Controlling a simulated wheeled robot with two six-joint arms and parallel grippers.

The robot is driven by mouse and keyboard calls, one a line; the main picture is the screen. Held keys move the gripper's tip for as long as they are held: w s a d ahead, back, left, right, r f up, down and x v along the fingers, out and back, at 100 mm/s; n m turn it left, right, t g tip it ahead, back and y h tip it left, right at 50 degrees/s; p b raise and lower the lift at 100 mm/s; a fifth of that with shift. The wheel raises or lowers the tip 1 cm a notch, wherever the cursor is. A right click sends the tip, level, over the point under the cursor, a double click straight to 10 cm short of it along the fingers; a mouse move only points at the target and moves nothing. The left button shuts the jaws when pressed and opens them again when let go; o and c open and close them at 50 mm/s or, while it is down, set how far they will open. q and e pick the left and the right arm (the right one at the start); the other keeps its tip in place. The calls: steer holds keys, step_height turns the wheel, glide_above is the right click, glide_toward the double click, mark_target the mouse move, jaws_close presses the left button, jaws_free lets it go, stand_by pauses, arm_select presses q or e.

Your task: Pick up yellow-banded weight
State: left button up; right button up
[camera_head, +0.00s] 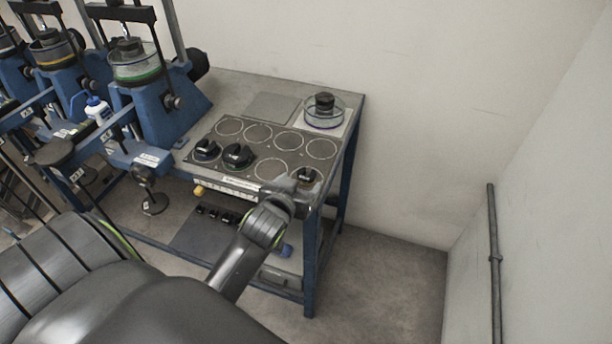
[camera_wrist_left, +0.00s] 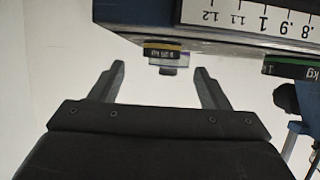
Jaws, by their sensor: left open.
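The yellow-banded weight (camera_wrist_left: 164,50) shows in the left wrist view as a small dark disc with a yellow line and a knob, upside down in that picture. It sits at the edge of the table. In the head view, a dark weight (camera_head: 308,175) at the table's front right corner appears to be the same one, partly hidden by my gripper. My left gripper (camera_head: 291,184) is at that corner, beside the weight. In the left wrist view its open fingers (camera_wrist_left: 160,75) point toward the weight, which lies between and beyond the tips. My right gripper is not in view.
The blue-legged table (camera_head: 252,84) carries a dark plate with several ring-marked spots. Two dark weights (camera_head: 222,152) stand on its left. A glass dish (camera_head: 323,112) with a dark weight stands at the back right. Blue lever frames (camera_head: 160,100) stand left. A wall (camera_head: 420,120) lies behind.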

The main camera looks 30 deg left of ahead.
mark_target(305, 177)
arm_select(q)
steer(key=shift+p+x, duration=0.4)
steer(key=shift+x, duration=2.25)
steer(key=shift+a, duration=0.1)
steer(key=shift+c, duration=0.3)
steer(key=c, duration=1)
steer(key=shift+r, duration=0.1)
